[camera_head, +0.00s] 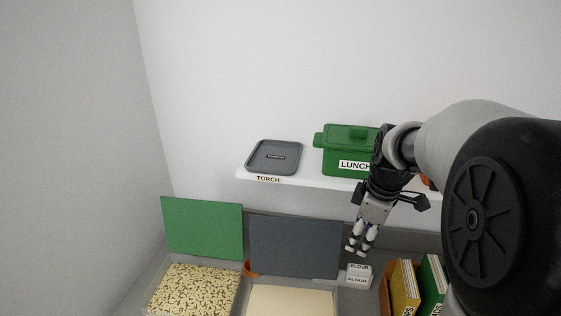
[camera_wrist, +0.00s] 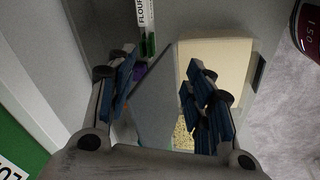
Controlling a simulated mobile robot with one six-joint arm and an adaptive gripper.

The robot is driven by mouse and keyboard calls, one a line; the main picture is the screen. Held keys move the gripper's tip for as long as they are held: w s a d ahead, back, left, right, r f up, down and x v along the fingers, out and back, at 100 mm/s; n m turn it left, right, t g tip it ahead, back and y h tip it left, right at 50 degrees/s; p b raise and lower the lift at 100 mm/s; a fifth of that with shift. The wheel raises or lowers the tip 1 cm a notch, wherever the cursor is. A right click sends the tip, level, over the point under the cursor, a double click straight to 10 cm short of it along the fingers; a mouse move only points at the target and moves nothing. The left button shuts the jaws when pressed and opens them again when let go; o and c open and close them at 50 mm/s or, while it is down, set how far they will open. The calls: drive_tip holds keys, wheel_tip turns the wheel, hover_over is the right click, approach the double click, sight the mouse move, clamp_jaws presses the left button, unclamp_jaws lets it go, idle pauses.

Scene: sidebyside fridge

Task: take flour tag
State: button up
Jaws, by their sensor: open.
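The flour tag (camera_head: 358,281) is a small white piece lettered FLOUR, low in the head view beside the dark grey panel. A second FLOUR lettering sits just above it, and I cannot tell whether both are on one piece. A white FLOUR label (camera_wrist: 144,12) also shows at the top edge of the wrist view, partly cut off, above a green piece. My gripper (camera_head: 358,248) points down just above the tag in the head view. In the wrist view my gripper (camera_wrist: 161,95) has its blue-padded fingers apart, with nothing held between them.
Below are a green panel (camera_head: 203,228), a dark grey panel (camera_head: 293,246), a speckled-filled bin and a cream-filled bin.

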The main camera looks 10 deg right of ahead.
sight(360, 267)
drive_tip(key=w+d+f+n, duration=0.2)
drive_tip(key=w+d+f, duration=0.1)
drive_tip(key=d+f, duration=0.3)
drive_tip(key=b+x, duration=0.1)
drive_tip(key=x, duration=0.4)
drive_tip(key=b+x, duration=0.1)
drive_tip(key=x, duration=0.4)
drive_tip(key=b+x, duration=0.1)
drive_tip(key=x, duration=0.4)
drive_tip(key=shift+s+d+f+b, duration=0.1)
drive_tip(key=shift+s+f+b, duration=0.2)
drive_tip(key=shift+f, duration=0.1)
drive_tip(key=shift+w, duration=0.1)
clamp_jaws()
drive_tip(key=shift+r, duration=0.1)
